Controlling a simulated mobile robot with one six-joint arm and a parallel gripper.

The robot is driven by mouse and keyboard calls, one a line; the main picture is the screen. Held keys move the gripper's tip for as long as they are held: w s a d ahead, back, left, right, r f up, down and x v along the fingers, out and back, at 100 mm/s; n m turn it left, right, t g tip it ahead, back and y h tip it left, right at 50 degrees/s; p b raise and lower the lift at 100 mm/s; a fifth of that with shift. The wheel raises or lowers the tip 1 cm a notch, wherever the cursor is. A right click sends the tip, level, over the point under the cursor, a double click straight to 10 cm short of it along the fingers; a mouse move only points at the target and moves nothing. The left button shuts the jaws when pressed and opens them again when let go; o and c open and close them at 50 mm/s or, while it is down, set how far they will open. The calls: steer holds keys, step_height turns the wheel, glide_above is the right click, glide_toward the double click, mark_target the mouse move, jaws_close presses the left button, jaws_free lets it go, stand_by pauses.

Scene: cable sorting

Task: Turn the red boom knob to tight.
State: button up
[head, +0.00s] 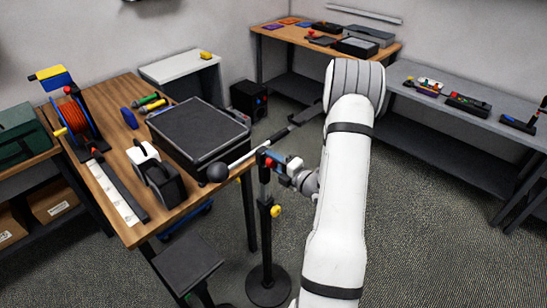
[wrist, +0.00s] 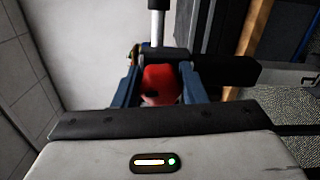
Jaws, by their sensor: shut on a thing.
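The red boom knob (wrist: 160,80) sits between the two blue fingers of my gripper (wrist: 160,68) in the wrist view. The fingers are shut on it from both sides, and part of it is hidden. In the head view my gripper (head: 270,160) is at the top of the stand (head: 265,225), where the boom (head: 256,149) crosses. The boom slopes from a dark ball-shaped microphone (head: 218,172) at the lower left up to a dark end behind my arm. I cannot tell from the frames how tight the knob is.
The wooden table (head: 122,217) at left holds a black case (head: 198,132), a cable reel (head: 75,118) and a black and white device (head: 160,175). A yellow knob (head: 276,211) is lower on the stand. A black stool (head: 188,262) stands at front. Open carpet lies right of my arm.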

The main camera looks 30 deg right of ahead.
steer(key=shift+m+p, duration=0.3)
steer(key=shift+m, duration=0.3)
steer(key=o, duration=0.9)
steer(key=shift+o, duration=0.3)
steer(key=shift+s+f, duration=0.1)
steer(key=shift+f, duration=0.05)
